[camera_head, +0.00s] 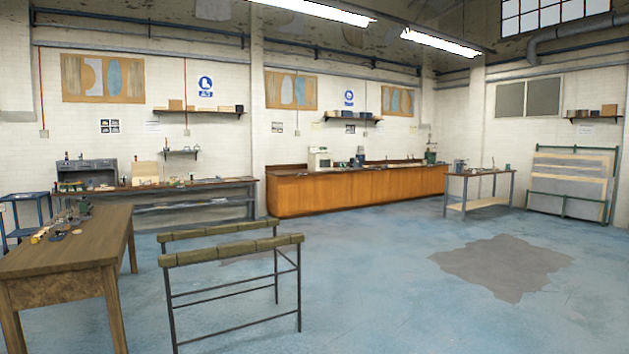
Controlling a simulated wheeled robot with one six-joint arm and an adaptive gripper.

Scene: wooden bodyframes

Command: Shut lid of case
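No case can be made out for certain. A grey box-like unit (87,171) with a raised back stands at the left end of the far workbench (200,185). A pale wooden box-like thing (146,172) stands to its right on the same bench; part of it looks upright, but I cannot tell whether it is a lid. Both are far off and small. My gripper and arm are not in view.
A wooden table (75,245) with small items stands at the near left. Two padded trestles (235,252) stand beside it. A long orange-brown counter (355,190) runs along the back wall. The blue floor (400,290) is open at the middle and right.

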